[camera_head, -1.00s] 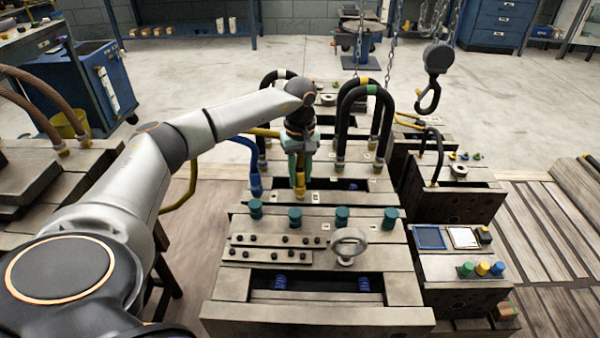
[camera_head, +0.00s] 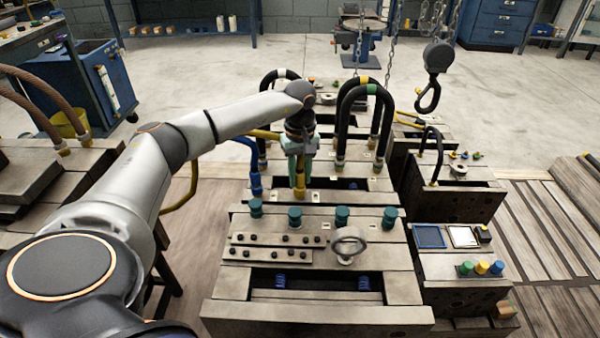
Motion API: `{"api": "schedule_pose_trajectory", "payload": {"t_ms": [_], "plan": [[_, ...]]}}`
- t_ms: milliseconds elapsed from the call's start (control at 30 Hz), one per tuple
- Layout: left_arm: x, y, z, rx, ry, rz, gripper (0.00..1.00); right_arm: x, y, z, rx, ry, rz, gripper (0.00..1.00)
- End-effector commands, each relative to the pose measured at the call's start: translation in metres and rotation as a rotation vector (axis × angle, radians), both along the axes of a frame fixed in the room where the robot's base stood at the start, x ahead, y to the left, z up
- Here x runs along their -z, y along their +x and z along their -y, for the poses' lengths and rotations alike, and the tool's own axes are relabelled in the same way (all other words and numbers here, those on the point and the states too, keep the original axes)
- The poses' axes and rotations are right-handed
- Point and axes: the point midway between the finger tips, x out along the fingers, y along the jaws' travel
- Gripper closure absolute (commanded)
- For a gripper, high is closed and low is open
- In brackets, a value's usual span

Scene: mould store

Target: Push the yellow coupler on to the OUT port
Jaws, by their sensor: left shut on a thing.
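My left gripper (camera_head: 300,165) reaches in from the left over the middle mould block and points down. It is shut on the yellow coupler (camera_head: 300,184), which hangs upright between its fingers at the near edge of the block's upper face. A yellow hose (camera_head: 264,133) runs in behind the gripper from the left. The OUT port cannot be made out; the coupler and gripper cover the spot below them, and I cannot tell whether the coupler touches a port. A blue coupler with a blue hose (camera_head: 256,184) stands just left of it. My right gripper is not in view.
Black looped hoses (camera_head: 345,125) rise close to the right of the gripper. Teal caps (camera_head: 295,217) line the nearer block, with a lifting eye (camera_head: 347,244) beside them. A crane hook (camera_head: 430,92) hangs at the right. Colored caps (camera_head: 482,268) sit on the right block.

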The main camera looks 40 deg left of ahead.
Motion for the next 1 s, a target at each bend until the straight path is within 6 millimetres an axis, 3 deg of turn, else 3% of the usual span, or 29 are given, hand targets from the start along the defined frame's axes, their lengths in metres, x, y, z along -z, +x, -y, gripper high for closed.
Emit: {"api": "schedule_pose_trajectory", "payload": {"t_ms": [33,333,667,767,1000], "plan": [[-0.001,0.000,0.000,0.000,-0.001,0.002,0.66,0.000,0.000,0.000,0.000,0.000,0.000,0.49],[0.000,0.000,0.000,0.000,0.000,0.001,0.32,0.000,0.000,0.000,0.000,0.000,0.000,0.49],[0.000,0.000,0.000,0.000,0.000,0.000,0.32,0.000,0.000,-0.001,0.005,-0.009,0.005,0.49],[-0.013,0.001,0.000,0.000,0.000,0.004,0.32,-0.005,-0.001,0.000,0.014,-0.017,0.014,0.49],[-0.069,0.001,0.000,-0.001,-0.001,0.005,0.32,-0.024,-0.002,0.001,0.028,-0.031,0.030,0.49]]}}
